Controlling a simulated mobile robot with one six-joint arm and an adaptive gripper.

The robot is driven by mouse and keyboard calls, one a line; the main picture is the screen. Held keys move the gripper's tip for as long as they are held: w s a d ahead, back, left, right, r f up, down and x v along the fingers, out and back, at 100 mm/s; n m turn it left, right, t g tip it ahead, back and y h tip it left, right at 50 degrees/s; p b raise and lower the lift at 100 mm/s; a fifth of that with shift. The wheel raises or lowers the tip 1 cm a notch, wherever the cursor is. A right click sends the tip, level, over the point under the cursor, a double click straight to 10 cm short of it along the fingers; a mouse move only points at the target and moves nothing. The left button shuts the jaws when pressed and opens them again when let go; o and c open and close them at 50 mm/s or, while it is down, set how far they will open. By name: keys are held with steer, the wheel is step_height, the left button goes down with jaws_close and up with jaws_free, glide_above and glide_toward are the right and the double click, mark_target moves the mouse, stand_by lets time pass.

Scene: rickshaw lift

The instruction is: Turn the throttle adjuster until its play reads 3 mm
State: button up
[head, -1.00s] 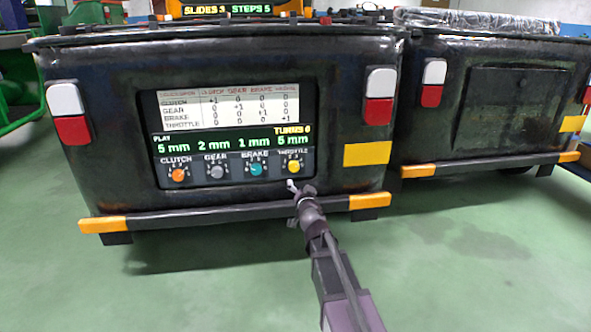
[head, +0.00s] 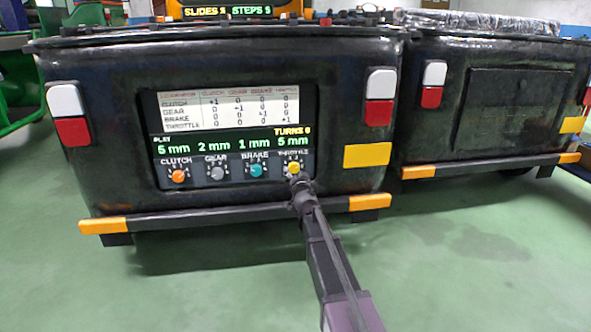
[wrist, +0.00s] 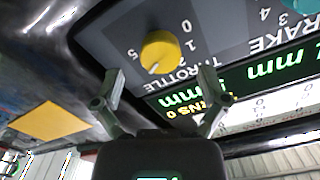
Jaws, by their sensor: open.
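The yellow throttle adjuster knob (head: 293,168) is at the right end of the knob row on the panel, under a play reading of 5 mm. In the wrist view the knob (wrist: 160,50) shows with its printed numbers and the THROTTLE label, seen upside down. My gripper (head: 296,181) is just below the knob in the head view. In the wrist view my gripper (wrist: 160,76) is open and empty, its two fingertips apart on either side of the knob's near edge. I see no clear contact with the knob.
The orange clutch knob (head: 178,176), grey gear knob (head: 217,173) and teal brake knob (head: 256,170) sit left of the throttle. They read 5, 2 and 1 mm. The bumper bar (head: 230,212) juts out below the panel. The floor in front is clear.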

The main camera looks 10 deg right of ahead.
mark_target(295, 169)
steer(key=shift+w, duration=1.95)
steer(key=shift+c, duration=0.2)
steer(key=c, duration=1.1)
steer(key=shift+d, duration=0.2)
steer(key=shift+a, duration=0.1)
